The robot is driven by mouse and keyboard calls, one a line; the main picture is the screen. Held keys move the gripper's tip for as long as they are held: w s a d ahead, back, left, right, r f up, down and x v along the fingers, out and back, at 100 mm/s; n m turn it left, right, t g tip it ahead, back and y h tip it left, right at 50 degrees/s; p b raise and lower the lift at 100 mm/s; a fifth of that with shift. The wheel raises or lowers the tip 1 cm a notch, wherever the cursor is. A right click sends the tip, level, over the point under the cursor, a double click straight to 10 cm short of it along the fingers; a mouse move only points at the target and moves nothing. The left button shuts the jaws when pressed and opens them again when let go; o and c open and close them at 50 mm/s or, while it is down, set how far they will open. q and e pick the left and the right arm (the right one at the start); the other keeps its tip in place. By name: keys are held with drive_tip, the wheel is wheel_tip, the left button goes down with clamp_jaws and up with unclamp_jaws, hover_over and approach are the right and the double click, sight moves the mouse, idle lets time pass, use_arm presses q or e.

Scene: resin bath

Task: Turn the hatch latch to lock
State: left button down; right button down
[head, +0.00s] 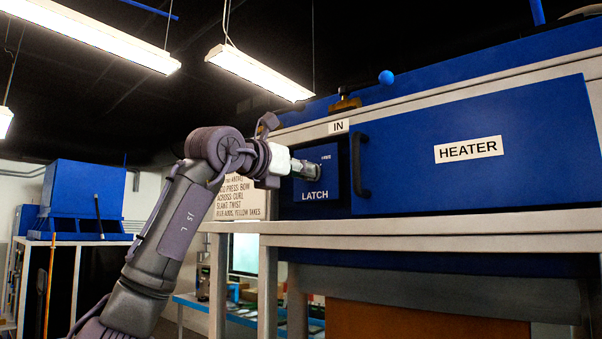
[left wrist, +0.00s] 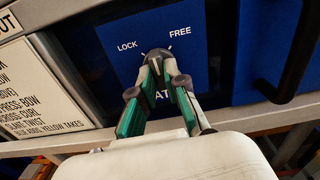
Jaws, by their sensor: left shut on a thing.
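The latch is a small dark knob (left wrist: 157,54) on a blue panel (head: 338,182) marked LATCH, on the front of the blue heater. In the left wrist view, LOCK is printed at the knob's upper left and FREE at its upper right. My left gripper (head: 306,170) reaches the panel from the left. In the left wrist view, its fingertips (left wrist: 160,70) are shut on the knob from below. The fingers cover part of the knob and of the LATCH lettering. I cannot tell exactly which mark the knob points to. My right gripper is not in view.
The heater hatch (head: 470,150) is a wide blue door, looking shut, with a dark vertical handle (head: 360,165) just right of the latch panel. A pale ledge (head: 430,228) runs below. A printed sign (head: 238,198) hangs left of the panel, behind my left arm.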

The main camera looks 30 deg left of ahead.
use_arm(q)
drive_tip(key=shift+n+b, duration=0.45)
drive_tip(key=shift+n, duration=3.75)
drive_tip(key=c, duration=1.2)
unclamp_jaws()
